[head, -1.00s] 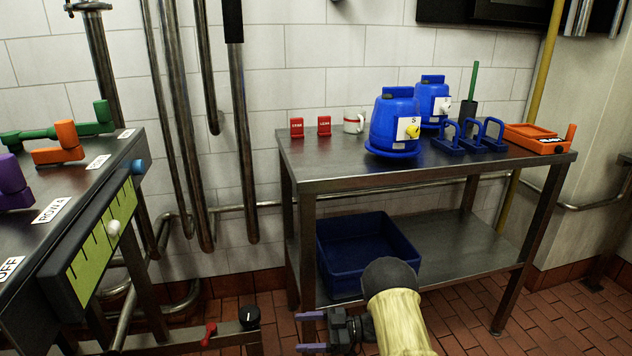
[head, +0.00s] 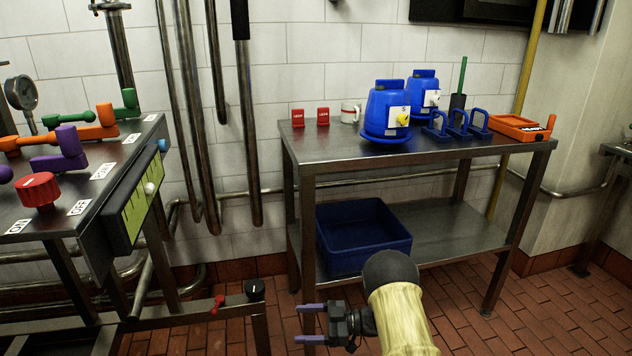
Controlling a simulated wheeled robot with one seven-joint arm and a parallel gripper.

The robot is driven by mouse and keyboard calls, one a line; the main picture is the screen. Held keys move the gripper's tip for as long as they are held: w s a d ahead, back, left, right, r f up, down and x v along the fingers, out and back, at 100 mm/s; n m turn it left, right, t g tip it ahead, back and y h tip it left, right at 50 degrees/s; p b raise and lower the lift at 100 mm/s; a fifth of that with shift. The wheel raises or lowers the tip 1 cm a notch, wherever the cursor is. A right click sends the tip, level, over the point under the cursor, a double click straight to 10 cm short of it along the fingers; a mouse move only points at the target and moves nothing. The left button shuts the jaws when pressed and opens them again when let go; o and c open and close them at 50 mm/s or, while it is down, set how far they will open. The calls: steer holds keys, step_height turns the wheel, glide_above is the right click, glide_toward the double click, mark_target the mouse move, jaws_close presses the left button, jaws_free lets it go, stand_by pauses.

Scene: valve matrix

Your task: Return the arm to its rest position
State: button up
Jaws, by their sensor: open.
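My gripper (head: 308,324) shows at the bottom middle of the head view, at the end of my yellowish arm. Its two purple fingers point left and are spread apart with nothing between them. It is in front of the steel table's lower left part and the brick floor, apart from the valve bench at left. Part of my arm runs out of the bottom of the picture.
The valve bench (head: 85,200) at left carries a red knob (head: 38,190) and coloured valve handles. A steel table (head: 430,151) holds two blue jugs (head: 386,108), with a blue bin (head: 362,250) on its shelf. Red brick floor (head: 550,270) is clear at right.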

steer(key=w+d+r+m+t+h+p, duration=0.2)
steer(key=w+d+r+m+t+h, duration=0.3)
steer(key=w+r+t, duration=0.35)
steer(key=s+d+r+m+t+h+p, duration=0.1)
steer(key=s+d+r+m+t+h, duration=0.15)
steer(key=d+r+m+h, duration=0.45)
steer(key=s+d+r+m+g+h+p, duration=0.1)
steer(key=s+d+m+g+h, duration=0.15)
steer(key=s, duration=0.65)
steer(key=s+d+r+m+g+h+p, duration=0.1)
steer(key=s+m+g, duration=0.15)
steer(key=s, duration=0.75)
steer(key=s+d+r+m+g+h+p, duration=0.1)
steer(key=s+d+g+h, duration=0.15)
steer(key=s, duration=0.65)
step_height(320, 180, up, 37)
steer(key=p, duration=3.7)
steer(key=shift+w+a+r+g, duration=0.15)
steer(key=shift+r+g, duration=0.05)
steer(key=shift+g, duration=0.25)
